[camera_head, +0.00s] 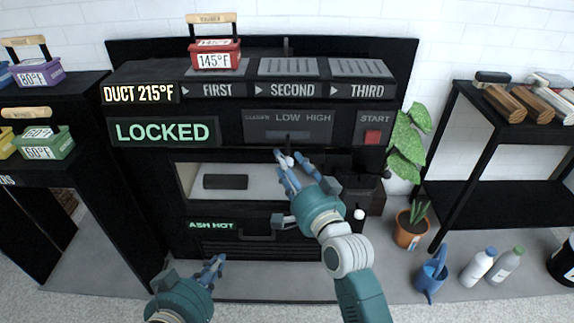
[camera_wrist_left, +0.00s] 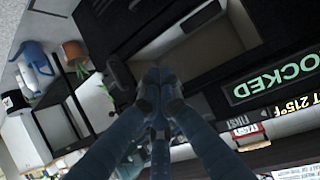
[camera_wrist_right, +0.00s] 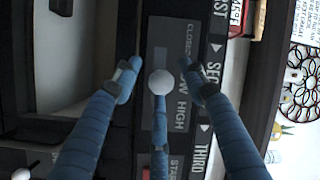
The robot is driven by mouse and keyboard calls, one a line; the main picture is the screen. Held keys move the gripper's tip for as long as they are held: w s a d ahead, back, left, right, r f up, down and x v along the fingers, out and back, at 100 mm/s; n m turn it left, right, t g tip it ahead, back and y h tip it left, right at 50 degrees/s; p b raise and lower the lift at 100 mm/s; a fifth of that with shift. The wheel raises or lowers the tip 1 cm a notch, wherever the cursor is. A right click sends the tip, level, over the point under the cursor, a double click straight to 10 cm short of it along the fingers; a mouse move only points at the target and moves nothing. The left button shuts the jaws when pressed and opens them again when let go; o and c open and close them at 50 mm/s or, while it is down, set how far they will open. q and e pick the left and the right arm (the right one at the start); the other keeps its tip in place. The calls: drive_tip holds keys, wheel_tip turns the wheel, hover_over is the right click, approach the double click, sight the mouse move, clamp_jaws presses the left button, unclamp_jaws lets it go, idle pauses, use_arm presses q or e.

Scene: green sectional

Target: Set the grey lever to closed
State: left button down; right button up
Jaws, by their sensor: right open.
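The grey lever's round pale knob (camera_wrist_right: 160,82) stands out in front of a panel marked CLOSED, LOW and HIGH (camera_wrist_right: 178,85) in the right wrist view. The knob covers part of the word LOW. In the head view the panel (camera_head: 288,126) is on the black oven front, and the knob is partly hidden by my right gripper (camera_head: 284,165). My right gripper (camera_wrist_right: 162,84) is open, with fingers on both sides of the knob; contact cannot be told. My left gripper (camera_head: 219,262) is low, left of the right arm, its fingertips together and empty in the left wrist view (camera_wrist_left: 160,80).
A red START button (camera_head: 373,136) is right of the panel. Another white knob (camera_head: 359,214) sticks out lower right. A LOCKED sign (camera_head: 164,132) and an ASH HOT sign (camera_head: 212,225) are lit. A red 145°F box (camera_head: 215,56) stands on top. A potted plant (camera_head: 410,228) is at right.

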use_arm(q)
drive_tip(key=shift+w+d+r, duration=0.15)
drive_tip(key=shift+w+r, duration=0.2)
drive_tip(key=shift+r, duration=0.2)
use_arm(e)
drive_tip(key=shift+w+a, duration=0.15)
drive_tip(key=shift+w, duration=0.25)
clamp_jaws()
